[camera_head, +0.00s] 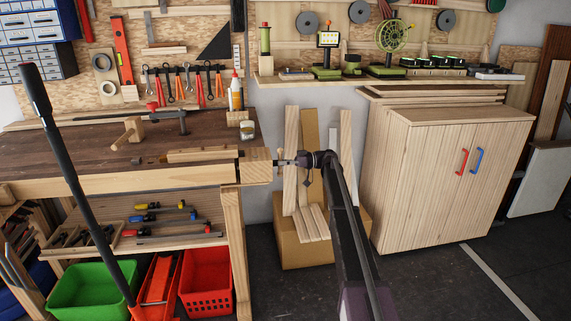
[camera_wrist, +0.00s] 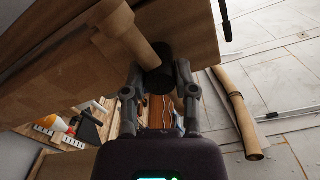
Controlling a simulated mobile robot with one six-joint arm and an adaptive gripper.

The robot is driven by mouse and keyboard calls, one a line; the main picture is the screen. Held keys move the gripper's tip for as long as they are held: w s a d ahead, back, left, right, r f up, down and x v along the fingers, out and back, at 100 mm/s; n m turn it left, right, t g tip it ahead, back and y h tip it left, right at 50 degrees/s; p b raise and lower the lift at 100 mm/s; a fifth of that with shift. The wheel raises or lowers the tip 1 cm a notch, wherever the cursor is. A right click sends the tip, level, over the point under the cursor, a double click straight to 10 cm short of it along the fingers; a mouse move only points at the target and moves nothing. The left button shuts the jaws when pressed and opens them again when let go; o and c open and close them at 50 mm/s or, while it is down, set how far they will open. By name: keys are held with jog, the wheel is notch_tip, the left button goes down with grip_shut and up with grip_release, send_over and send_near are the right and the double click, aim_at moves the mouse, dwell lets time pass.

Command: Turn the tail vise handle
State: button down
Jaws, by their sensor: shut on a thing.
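The tail vise (camera_head: 257,166) is a pale wooden block at the right end of the workbench, with a short metal screw (camera_head: 285,162) coming out of its right side. My gripper (camera_head: 304,160) is at the outer end of that screw, its arm reaching in from the lower right. In the wrist view my gripper (camera_wrist: 158,82) has its two fingers closed on either side of a dark round part (camera_wrist: 158,70) of the tail vise handle, against the bench end. Much of the handle is hidden by the fingers, and its turn angle cannot be told.
The workbench top (camera_head: 90,150) carries a hold-down clamp, a glue bottle (camera_head: 236,95) and a small jar (camera_head: 246,130). A cardboard box (camera_head: 305,250) with upright boards stands behind my gripper. A wooden cabinet (camera_head: 400,180) stands to the right. Green and red crates are under the bench.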

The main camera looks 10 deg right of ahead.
jog(key=m, duration=0.4)
jog(key=shift+a+m, duration=0.1)
jog(key=shift+m, duration=0.2)
jog(key=m, duration=0.3)
jog(key=shift+m, duration=0.3)
jog(key=m, duration=0.4)
jog(key=shift+m, duration=0.3)
jog(key=m, duration=0.3)
jog(key=shift+m, duration=0.3)
jog(key=m, duration=0.4)
jog(key=shift+d+m, duration=0.2)
jog(key=shift+m, duration=0.1)
jog(key=m, duration=0.3)
jog(key=shift+m, duration=0.3)
jog(key=m, duration=0.8)
jog(key=shift+d+m, duration=0.1)
jog(key=shift+m, duration=0.2)
